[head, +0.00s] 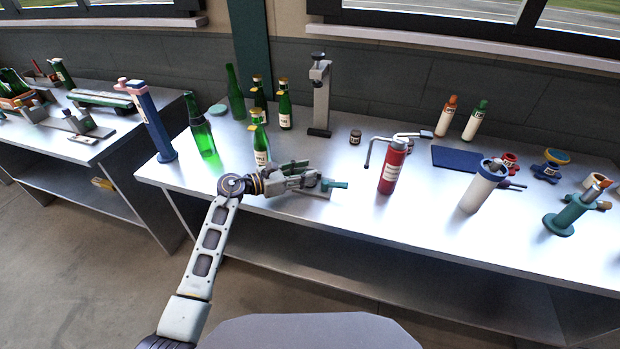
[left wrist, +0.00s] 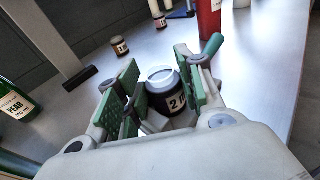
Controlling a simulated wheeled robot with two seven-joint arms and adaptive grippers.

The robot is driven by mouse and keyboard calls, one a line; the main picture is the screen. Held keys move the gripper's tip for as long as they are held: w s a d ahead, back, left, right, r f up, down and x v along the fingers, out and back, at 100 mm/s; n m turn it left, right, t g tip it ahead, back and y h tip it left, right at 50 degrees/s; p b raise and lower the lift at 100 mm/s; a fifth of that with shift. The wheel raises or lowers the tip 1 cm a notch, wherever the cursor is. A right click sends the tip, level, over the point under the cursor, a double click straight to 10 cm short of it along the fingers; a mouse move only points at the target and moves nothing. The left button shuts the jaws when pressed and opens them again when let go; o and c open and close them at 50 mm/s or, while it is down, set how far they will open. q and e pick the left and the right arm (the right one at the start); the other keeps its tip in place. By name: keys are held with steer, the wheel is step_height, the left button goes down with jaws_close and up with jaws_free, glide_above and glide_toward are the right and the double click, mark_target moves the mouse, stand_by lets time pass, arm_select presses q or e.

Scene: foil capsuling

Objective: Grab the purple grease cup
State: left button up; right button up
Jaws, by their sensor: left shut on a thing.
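My left gripper (head: 316,180) is low over the front middle of the table. In the left wrist view its green-padded fingers (left wrist: 160,92) are closed around a small dark cup (left wrist: 178,103). The cup has a pale round top and a white label with a "2". It looks upright; its purple colour is hard to make out, and the gripper hides it in the head view. A similar small cup (head: 355,137) stands farther back, and it also shows in the left wrist view (left wrist: 119,45). My right gripper is not in view.
A red cylinder (head: 391,170) with a bent grey handle stands right of the gripper. Green bottles (head: 261,148) stand behind and left, near a grey upright stand (head: 321,95). A blue mat (head: 468,159) and a white canister (head: 480,188) are farther right.

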arm_select(q)
steer(key=shift+c, duration=0.2)
steer(key=shift+r, duration=0.65)
step_height(320, 180, up, 9)
steer(key=shift+f, duration=0.15)
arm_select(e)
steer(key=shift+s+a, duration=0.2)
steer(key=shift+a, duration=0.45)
